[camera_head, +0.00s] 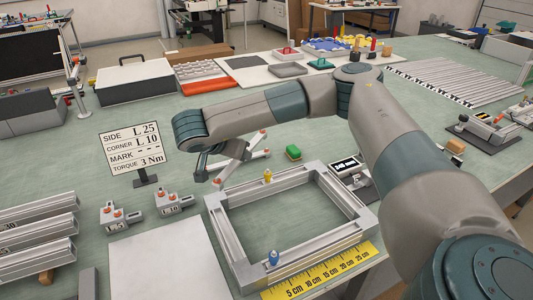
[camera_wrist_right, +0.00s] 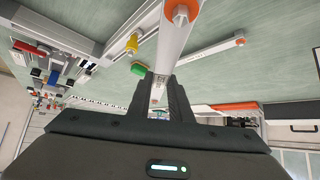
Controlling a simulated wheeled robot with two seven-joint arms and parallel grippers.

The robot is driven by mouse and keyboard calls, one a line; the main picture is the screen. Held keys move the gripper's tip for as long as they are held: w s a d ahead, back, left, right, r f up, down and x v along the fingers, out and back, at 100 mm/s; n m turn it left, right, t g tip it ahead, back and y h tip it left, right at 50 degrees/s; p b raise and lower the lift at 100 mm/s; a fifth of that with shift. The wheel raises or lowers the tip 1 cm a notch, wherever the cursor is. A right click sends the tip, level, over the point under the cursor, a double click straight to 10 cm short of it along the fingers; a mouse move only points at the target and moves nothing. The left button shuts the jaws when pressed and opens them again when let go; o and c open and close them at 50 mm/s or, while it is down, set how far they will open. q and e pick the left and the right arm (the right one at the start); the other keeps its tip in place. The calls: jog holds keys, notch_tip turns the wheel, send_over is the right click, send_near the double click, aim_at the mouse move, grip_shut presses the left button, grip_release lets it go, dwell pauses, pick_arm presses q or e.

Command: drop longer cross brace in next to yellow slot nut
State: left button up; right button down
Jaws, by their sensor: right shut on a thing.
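The aluminium frame (camera_head: 220,233) lies on the green table. The yellow slot nut (camera_head: 267,175) sits on its far rail, and the blue slot nut (camera_head: 273,257) on its near rail. In the right wrist view the yellow nut (camera_wrist_right: 131,43) is left of the held brace. My right gripper (camera_wrist_right: 158,95) is shut on a light cross brace (camera_wrist_right: 173,48) with orange ends, beyond the frame's far left corner. A second brace (camera_wrist_right: 205,52) lies behind it on the table; it also shows in the head view (camera_head: 257,156). Their relative lengths are hard to judge. My left gripper is out of view.
A green block (camera_head: 293,152) lies behind the frame. A sign (camera_head: 133,147) and grey corner blocks (camera_head: 172,201) stand to the left. A yellow ruler (camera_head: 325,273) runs along the near rail. My right arm reaches over the table behind the frame.

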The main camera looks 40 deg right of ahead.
jog(key=a+r+n+t+y, duration=0.2)
jog(key=a+r+n+y, duration=0.2)
jog(key=a, duration=0.4)
jog(key=a+r+n+t+y, duration=0.3)
jog(key=a+r+n, duration=0.3)
jog(key=a+n, duration=0.3)
jog(key=shift+s+a+r+y, duration=0.2)
jog(key=shift+s+a+y, duration=0.15)
jog(key=shift+y, duration=0.25)
jog(key=shift+s+d, duration=0.1)
jog(key=shift+s, duration=0.05)
